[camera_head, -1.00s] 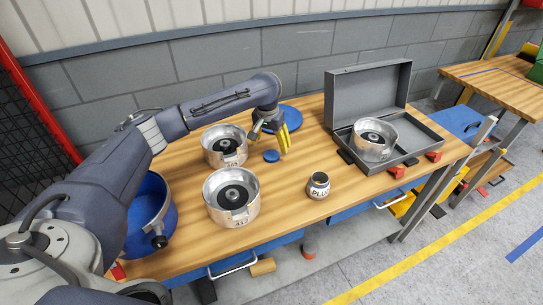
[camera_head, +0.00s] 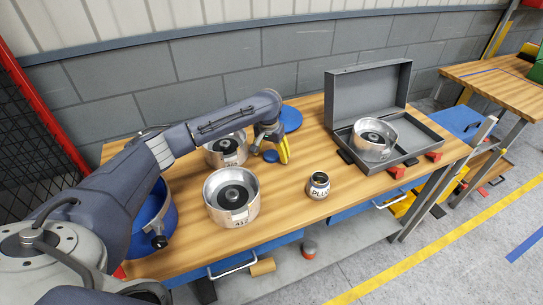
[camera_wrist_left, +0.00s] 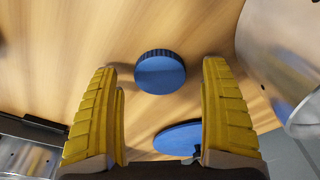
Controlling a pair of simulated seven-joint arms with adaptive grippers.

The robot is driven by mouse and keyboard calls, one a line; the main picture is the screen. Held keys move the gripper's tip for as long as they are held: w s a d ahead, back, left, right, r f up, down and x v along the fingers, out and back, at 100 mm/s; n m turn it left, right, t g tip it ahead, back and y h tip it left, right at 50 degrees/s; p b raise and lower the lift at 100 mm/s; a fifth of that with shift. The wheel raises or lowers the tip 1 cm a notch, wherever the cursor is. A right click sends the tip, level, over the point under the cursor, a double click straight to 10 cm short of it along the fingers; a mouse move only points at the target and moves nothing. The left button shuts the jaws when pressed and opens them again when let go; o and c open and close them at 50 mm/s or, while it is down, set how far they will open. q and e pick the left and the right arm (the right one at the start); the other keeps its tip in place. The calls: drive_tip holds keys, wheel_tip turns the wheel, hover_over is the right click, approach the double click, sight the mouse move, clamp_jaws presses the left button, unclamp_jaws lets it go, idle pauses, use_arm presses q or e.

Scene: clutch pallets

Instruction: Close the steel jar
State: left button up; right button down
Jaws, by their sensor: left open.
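The steel jar (camera_head: 318,186) is a small, open-topped dark-mouthed jar with a "PLU..." label, upright near the table's front edge. A small blue ribbed lid (camera_head: 271,157) lies flat on the wood behind and left of it. My left gripper (camera_head: 276,150) is open, its yellow fingers pointing down over the small lid. In the left wrist view the small lid (camera_wrist_left: 160,72) shows between the open fingers, with nothing held. That view does not show the jar. My right gripper is not in view.
Two aluminium pots (camera_head: 232,196) (camera_head: 226,148) stand left of the jar. A blue pot (camera_head: 150,222) is at far left. A larger blue disc (camera_head: 291,118) lies behind the gripper. An open grey case (camera_head: 366,92) holding another pot is at right. Wood around the jar is clear.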

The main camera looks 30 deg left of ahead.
sight(271, 155)
use_arm(q)
drive_tip(key=shift+f, duration=0.3)
drive_tip(key=shift+c, duration=0.2)
drive_tip(key=c, duration=0.9)
wheel_tip(271, 155, up, 20)
idle(0.6)
